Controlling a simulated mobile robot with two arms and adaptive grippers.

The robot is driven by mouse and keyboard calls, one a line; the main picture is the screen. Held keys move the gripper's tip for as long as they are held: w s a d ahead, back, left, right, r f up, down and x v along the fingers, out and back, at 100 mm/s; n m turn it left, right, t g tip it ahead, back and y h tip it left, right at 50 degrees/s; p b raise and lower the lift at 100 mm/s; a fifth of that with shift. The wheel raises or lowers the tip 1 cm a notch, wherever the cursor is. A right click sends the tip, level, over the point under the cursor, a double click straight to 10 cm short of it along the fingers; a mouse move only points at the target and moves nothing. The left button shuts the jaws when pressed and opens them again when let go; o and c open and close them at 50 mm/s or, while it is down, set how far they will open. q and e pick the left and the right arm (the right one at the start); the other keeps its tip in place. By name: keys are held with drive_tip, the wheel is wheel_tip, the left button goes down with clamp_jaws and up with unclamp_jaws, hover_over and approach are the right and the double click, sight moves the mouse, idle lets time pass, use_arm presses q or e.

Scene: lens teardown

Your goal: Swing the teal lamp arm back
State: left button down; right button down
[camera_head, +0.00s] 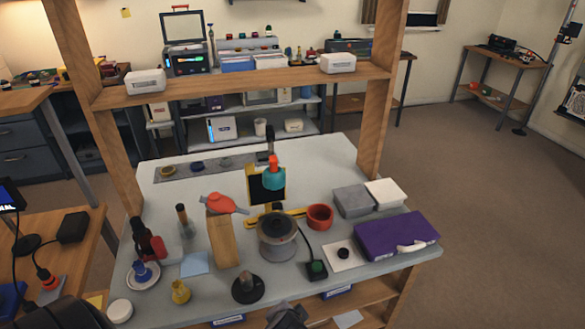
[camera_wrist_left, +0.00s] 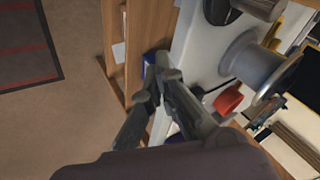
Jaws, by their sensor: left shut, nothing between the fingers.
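The teal lamp part (camera_head: 273,179), with an orange-red piece on top, stands at the back middle of the workbench in the head view, in front of a dark yellow-edged panel (camera_head: 258,187). Its lower support is partly hidden behind the spool-like grey drum (camera_head: 279,238). I do not make out the teal part in the left wrist view. My left gripper (camera_head: 287,314) shows at the bottom of the head view by the bench's front edge, well short of the lamp. In the left wrist view its fingers (camera_wrist_left: 160,68) are shut and empty. My right gripper is not in view.
A wooden block (camera_head: 223,239), red cup (camera_head: 320,216), black round base (camera_head: 247,288), green button box (camera_head: 317,269) and purple case (camera_head: 396,235) crowd the bench. A wooden overhead shelf (camera_head: 240,87) spans the back. Open floor (camera_head: 480,190) lies to the right.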

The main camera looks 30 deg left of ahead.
use_arm(q)
drive_tip(key=w+r+m+t+y, duration=0.1)
drive_tip(key=w+r+y, duration=0.2)
drive_tip(key=r, duration=0.6)
drive_tip(key=w+r+m+t+y, duration=0.1)
drive_tip(key=w+r+y, duration=0.3)
drive_tip(key=w+r, duration=0.4)
drive_tip(key=w+r+m+t+y, duration=0.1)
drive_tip(key=w+r+t+y, duration=0.2)
drive_tip(key=r, duration=0.7)
drive_tip(key=w, duration=0.2)
drive_tip(key=shift+w+a+r, duration=0.2)
drive_tip(key=shift+w+r, duration=0.05)
drive_tip(key=shift+w, duration=0.1)
drive_tip(key=shift+a, duration=0.15)
drive_tip(key=w+a, duration=0.3)
drive_tip(key=a, duration=0.8)
drive_tip(key=shift+w, duration=0.15)
drive_tip(key=shift+f, duration=0.1)
drive_tip(key=shift+p, duration=0.35)
